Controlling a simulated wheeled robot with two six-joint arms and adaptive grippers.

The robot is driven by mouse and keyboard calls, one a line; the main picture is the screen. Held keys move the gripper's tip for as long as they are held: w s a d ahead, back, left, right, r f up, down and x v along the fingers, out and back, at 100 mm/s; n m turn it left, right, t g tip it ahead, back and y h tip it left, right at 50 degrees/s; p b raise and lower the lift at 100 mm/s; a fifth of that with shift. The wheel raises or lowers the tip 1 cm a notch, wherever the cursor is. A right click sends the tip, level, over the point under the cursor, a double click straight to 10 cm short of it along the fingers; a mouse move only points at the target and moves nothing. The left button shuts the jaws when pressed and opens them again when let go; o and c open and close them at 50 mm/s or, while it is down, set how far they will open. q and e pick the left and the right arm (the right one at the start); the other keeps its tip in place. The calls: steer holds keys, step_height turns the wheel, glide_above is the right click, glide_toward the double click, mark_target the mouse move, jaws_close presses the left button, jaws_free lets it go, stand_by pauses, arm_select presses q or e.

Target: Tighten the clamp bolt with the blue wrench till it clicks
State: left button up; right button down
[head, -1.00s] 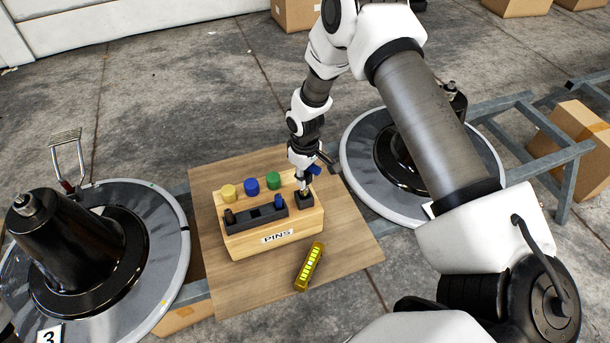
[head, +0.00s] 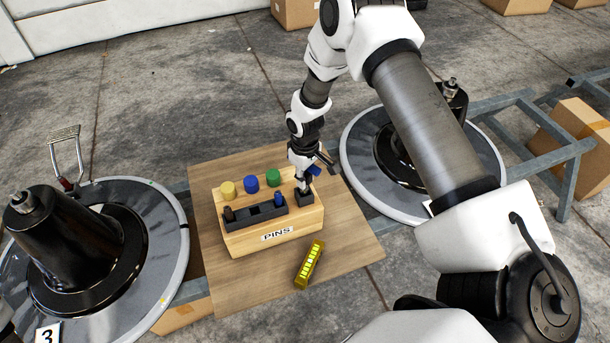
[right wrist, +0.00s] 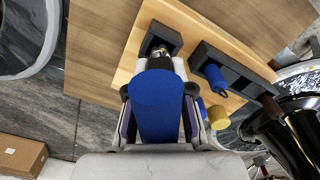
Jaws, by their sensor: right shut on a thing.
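My right gripper (head: 304,181) is shut on a blue-handled tool, which I take for the blue wrench (right wrist: 158,105). It is over the black square block (head: 305,199) at the right end of the wooden box. In the right wrist view the blue handle fills the space between the fingers. A metallic end (right wrist: 160,54) shows beyond it, at the black block's recess. I cannot tell whether this is the clamp bolt or part of the tool, nor how deep it sits. Another small blue piece (head: 278,201) stands in the black rack (head: 240,218). My left gripper is out of view.
The wooden box (head: 242,243), labelled PINS, carries yellow (head: 228,189), blue (head: 251,184) and green (head: 273,177) knobs. A yellow level-like bar (head: 309,264) lies on the wooden board (head: 345,250). Round bases with black posts stand left (head: 75,250) and right (head: 405,145).

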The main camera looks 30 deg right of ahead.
steer(key=shift+f+b, duration=0.6)
steer(key=shift+f, duration=0.55)
steer(key=c, duration=0.9)
jaws_free()
steer(key=shift+c, duration=0.2)
